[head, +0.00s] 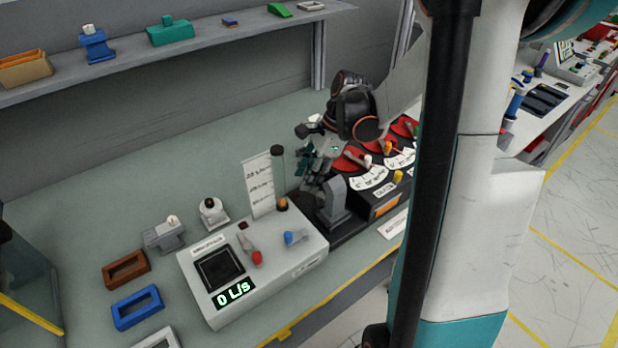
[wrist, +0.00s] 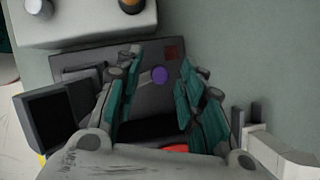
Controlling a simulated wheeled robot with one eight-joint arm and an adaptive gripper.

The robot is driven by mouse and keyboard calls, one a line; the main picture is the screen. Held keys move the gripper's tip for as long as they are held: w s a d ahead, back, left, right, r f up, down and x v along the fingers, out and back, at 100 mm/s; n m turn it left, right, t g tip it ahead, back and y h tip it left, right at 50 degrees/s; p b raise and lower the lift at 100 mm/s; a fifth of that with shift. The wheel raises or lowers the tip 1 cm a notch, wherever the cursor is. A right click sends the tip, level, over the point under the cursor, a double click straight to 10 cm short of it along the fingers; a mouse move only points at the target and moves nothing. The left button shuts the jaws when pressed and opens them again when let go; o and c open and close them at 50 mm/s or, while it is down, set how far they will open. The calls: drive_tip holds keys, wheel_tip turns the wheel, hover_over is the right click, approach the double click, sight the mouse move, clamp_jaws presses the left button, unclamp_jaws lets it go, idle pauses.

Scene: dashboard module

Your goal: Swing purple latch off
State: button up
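The purple latch shows in the wrist view as a small round purple knob (wrist: 159,75) on a dark grey panel (wrist: 205,75). My gripper (wrist: 161,62) is open, with one teal-padded finger on each side of the knob and gaps between them and it. The knob looks apart from both fingers; the height between them is hard to tell. In the head view my gripper (head: 312,168) is over the dark module behind a grey upright bracket (head: 335,200). The purple knob cannot be made out in the head view.
A white console (head: 300,262) reading "0 L/s" stands in front, with a clear tube (head: 278,175) near it. Red dials (head: 352,158) are right of my gripper. Blue (head: 137,307) and brown (head: 126,269) frames lie at left. The bench behind is clear below a shelf (head: 200,62).

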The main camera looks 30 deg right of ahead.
drive_tip(key=shift+f, duration=0.1)
drive_tip(key=shift+c, duration=0.6)
clamp_jaws()
drive_tip(key=shift+a, duration=0.15)
drive_tip(key=n, duration=0.2)
drive_tip(key=a+n+g, duration=0.1)
drive_tip(key=n, duration=0.1)
drive_tip(key=shift+s+a+g, duration=0.1)
drive_tip(key=shift+s+g, duration=0.1)
drive_tip(key=shift+g, duration=0.1)
drive_tip(key=n, duration=0.1)
drive_tip(key=a+n+g, duration=0.1)
drive_tip(key=n, duration=0.1)
drive_tip(key=shift+s+n, duration=0.3)
drive_tip(key=shift+s, duration=0.1)
drive_tip(key=n, duration=0.1)
drive_tip(key=s+n+g, duration=0.1)
drive_tip(key=n, duration=0.1)
drive_tip(key=shift+a+n+g+h, duration=0.3)
drive_tip(key=shift+a+h, duration=0.05)
drive_tip(key=shift+h, duration=0.05)
drive_tip(key=shift+s+a+n+g+h, duration=0.1)
drive_tip(key=shift+s+n+g+h, duration=0.2)
drive_tip(key=shift+n, duration=0.6)
drive_tip(key=shift+s+n+g+h, duration=0.1)
drive_tip(key=shift+s+n+h, duration=0.25)
drive_tip(key=shift+n, duration=0.55)
